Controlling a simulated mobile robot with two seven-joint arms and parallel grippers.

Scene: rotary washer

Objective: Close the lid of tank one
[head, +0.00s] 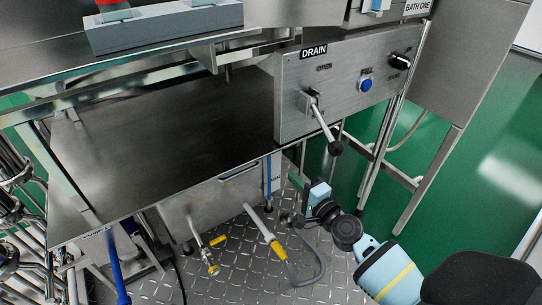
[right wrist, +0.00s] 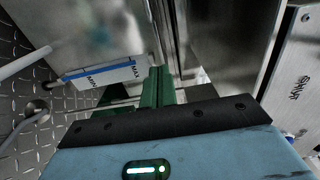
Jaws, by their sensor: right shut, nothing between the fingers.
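No lid that I can make out as tank one's shows in either view. A sign reading BATH ONE (head: 418,7) is at the top right of the head view. My right gripper (head: 318,192) is below the DRAIN panel, on the arm that comes in from the lower right. In the right wrist view its green fingers (right wrist: 157,87) are together, with nothing between them. My left gripper is not in view.
The steel DRAIN panel (head: 345,85) has a black-knobbed lever (head: 322,122), a blue button (head: 366,85) and a black knob (head: 400,62). A dark steel surface (head: 150,130) lies left of it. Yellow-handled pipes (head: 262,232) and a hose stand below. A MIN/MAX gauge (right wrist: 104,74) is beside the fingers.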

